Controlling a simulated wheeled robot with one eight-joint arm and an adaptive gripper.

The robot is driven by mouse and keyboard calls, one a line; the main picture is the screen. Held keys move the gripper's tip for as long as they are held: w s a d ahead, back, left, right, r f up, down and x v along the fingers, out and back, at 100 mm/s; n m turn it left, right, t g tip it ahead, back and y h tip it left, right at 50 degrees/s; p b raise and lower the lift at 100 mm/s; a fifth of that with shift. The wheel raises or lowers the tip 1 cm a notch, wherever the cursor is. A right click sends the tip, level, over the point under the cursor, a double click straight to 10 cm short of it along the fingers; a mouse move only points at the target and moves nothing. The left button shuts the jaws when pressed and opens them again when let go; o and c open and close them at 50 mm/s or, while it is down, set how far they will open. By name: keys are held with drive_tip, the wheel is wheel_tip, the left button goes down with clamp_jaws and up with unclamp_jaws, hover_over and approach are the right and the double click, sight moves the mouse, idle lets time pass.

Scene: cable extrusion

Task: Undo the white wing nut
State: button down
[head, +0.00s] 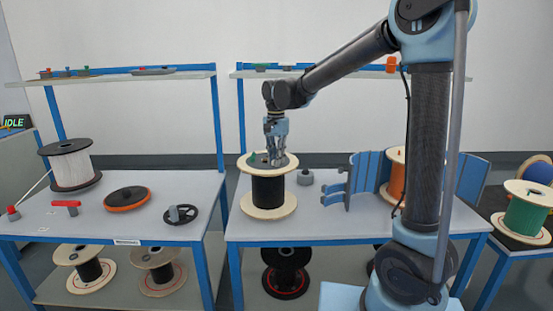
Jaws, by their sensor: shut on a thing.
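My gripper (275,160) points straight down at the top of a pale wooden spool wound with black cable (268,190). Its fingers are shut on a small part at the spool's top, near the middle of a grey disc. The fingers hide that part, and I cannot make out its colour or shape. No white wing nut shows clearly on the spool. A small green piece (253,157) sits on the top flange, just left of the fingers. The spool stands upright on the right-hand workbench (330,225).
A grey knobbed piece (305,177) lies right of the spool. A blue curved stand (365,178) and an orange spool (396,175) are farther right. A shelf (340,73) with small coloured parts runs above. The left bench (90,222) holds a white spool (72,168) and discs.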

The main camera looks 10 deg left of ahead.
drive_tip(key=n, duration=0.7)
drive_tip(key=shift+d, duration=0.25)
drive_tip(key=n, duration=0.6)
drive_tip(key=shift+w+d+n, duration=0.1)
drive_tip(key=shift+d+n, duration=0.05)
drive_tip(key=shift+n, duration=0.25)
drive_tip(key=n, duration=0.7)
drive_tip(key=shift+w+d, duration=0.1)
drive_tip(key=shift+w, duration=0.1)
drive_tip(key=n, duration=0.6)
drive_tip(key=shift+w+n, duration=0.2)
drive_tip(key=shift+n, duration=0.5)
drive_tip(key=c, duration=1.7)
unclamp_jaws()
